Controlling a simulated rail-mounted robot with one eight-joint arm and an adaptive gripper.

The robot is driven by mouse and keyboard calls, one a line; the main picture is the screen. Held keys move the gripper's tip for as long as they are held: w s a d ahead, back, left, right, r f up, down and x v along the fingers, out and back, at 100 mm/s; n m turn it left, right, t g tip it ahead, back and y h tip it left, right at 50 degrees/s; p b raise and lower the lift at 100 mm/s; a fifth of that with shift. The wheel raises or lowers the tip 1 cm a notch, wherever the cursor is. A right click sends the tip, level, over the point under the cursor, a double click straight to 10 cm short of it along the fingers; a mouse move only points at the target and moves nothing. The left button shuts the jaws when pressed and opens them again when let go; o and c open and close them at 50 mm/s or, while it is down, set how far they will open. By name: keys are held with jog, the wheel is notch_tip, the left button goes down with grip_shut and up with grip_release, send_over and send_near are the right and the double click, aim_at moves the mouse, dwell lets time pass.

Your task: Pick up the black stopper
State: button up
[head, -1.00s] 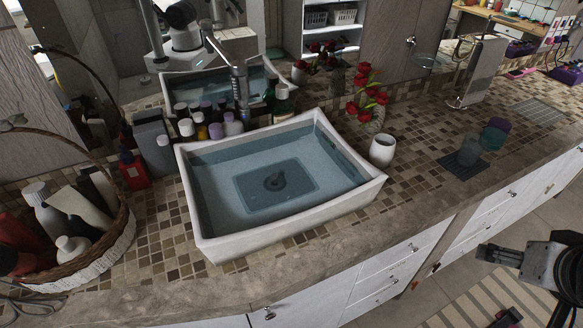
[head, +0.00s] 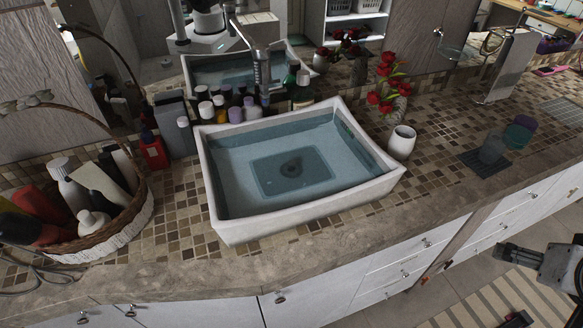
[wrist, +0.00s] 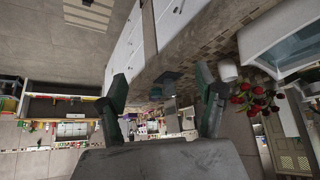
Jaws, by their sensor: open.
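My gripper (head: 508,252) is at the right edge of the head view, over the floor in front of the counter, far from the sink. In the wrist view my gripper (wrist: 160,76) has its two fingers wide apart with nothing between them. The sink's corner also shows at the right of the wrist view, and the dark shape is not visible there.
A faucet (head: 258,62) and several bottles stand behind the sink. A wicker basket (head: 105,238) of bottles is to the left.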

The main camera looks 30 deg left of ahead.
dwell(0.3)
jog(key=c, duration=0.7)
